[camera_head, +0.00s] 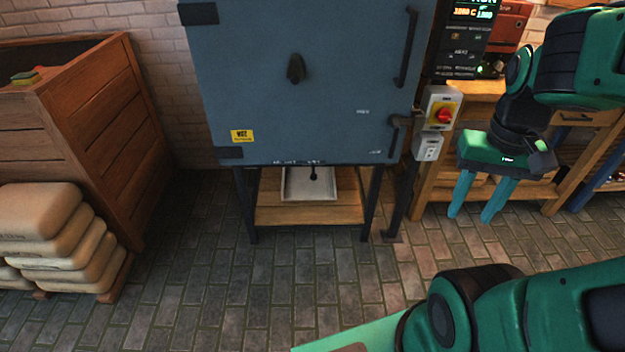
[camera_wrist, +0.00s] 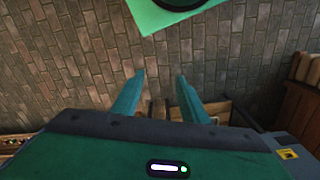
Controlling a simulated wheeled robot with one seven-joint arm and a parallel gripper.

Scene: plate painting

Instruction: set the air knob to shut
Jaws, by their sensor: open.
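A blue-grey kiln (camera_head: 345,115) stands on dark legs against the brick wall. A small black knob (camera_head: 313,173) shows just under its lower front edge, beside lettering too small to read; I cannot tell its setting or if it is the air knob. A black fitting (camera_head: 295,69) sits mid-door, and a red rotary switch (camera_head: 445,116) on a yellow plate is at the kiln's right. My gripper (camera_head: 471,217) is open and empty, pointing down, to the right of and below the switch. In the wrist view my gripper (camera_wrist: 160,78) has its fingers apart over the floor.
A wooden crate (camera_head: 95,130) and stacked sacks (camera_head: 50,240) stand at the left. A wooden bench (camera_head: 455,195) is behind my gripper. A white tray (camera_head: 300,184) rests on the shelf under the kiln. The brick floor (camera_head: 270,285) in front is clear.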

